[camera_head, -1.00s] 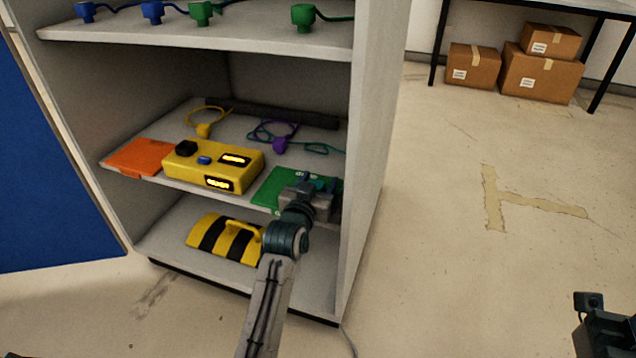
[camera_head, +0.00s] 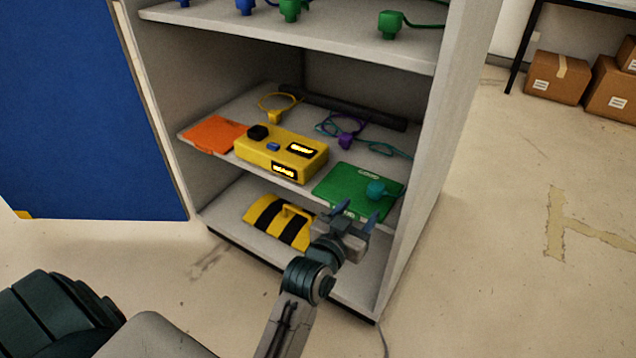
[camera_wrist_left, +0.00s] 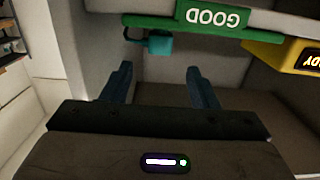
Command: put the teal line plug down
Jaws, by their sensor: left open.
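The teal line plug (camera_head: 377,189) sits on the right part of the green mat (camera_head: 343,183), on the middle shelf of the cabinet. Its teal cord (camera_head: 390,151) runs behind the mat. My left gripper (camera_head: 355,214) is open and empty, just in front of the shelf edge and apart from the plug. In the left wrist view the teal plug (camera_wrist_left: 158,42) shows beyond the open fingertips (camera_wrist_left: 158,72), beside the green mat's edge marked GOOD (camera_wrist_left: 215,17). My right gripper is not in view.
A yellow box with lit displays (camera_head: 280,155) and an orange mat (camera_head: 212,134) stand left of the green mat. Yellow (camera_head: 275,115) and purple (camera_head: 346,142) plugs lie behind. A black-and-yellow striped object (camera_head: 278,222) is below. The cabinet's side wall (camera_head: 440,150) is close right.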

